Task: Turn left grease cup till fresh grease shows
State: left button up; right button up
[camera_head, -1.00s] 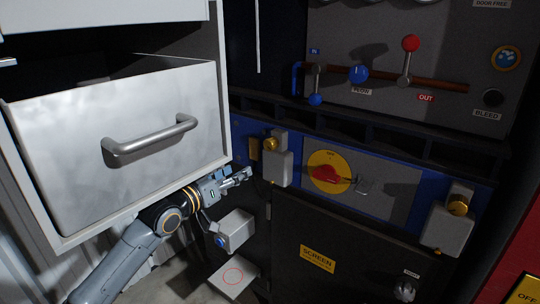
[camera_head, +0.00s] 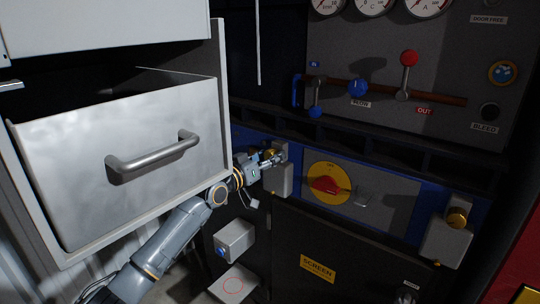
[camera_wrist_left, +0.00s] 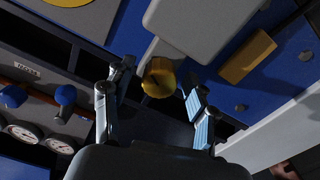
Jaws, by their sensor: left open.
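The left grease cup (camera_head: 270,154) is a small brass cap on a grey block (camera_head: 279,181) on the blue panel. My left gripper (camera_head: 272,159) is at the cup in the head view and partly covers it. In the left wrist view the brass cup (camera_wrist_left: 159,78) shows between the spread fingertips of my left gripper (camera_wrist_left: 157,92), slightly beyond them. The gripper is open, and I cannot tell whether a finger touches the cup. No fresh grease is visible. My right gripper is not in view.
An open grey drawer (camera_head: 115,160) with a bar handle stands close to my left arm. A red rotary switch (camera_head: 325,184) on a yellow disc is right of the cup. Another brass cup (camera_head: 457,218) sits farther right. A lever rail (camera_head: 435,96) runs above.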

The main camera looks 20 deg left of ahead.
pick_arm(q)
jog(key=shift+w+d, duration=0.1)
jog(key=shift+w, duration=0.2)
jog(key=shift+c, duration=0.4)
jog(key=c, duration=1.1)
jog(key=shift+o, duration=0.2)
jog(key=shift+m, duration=0.3)
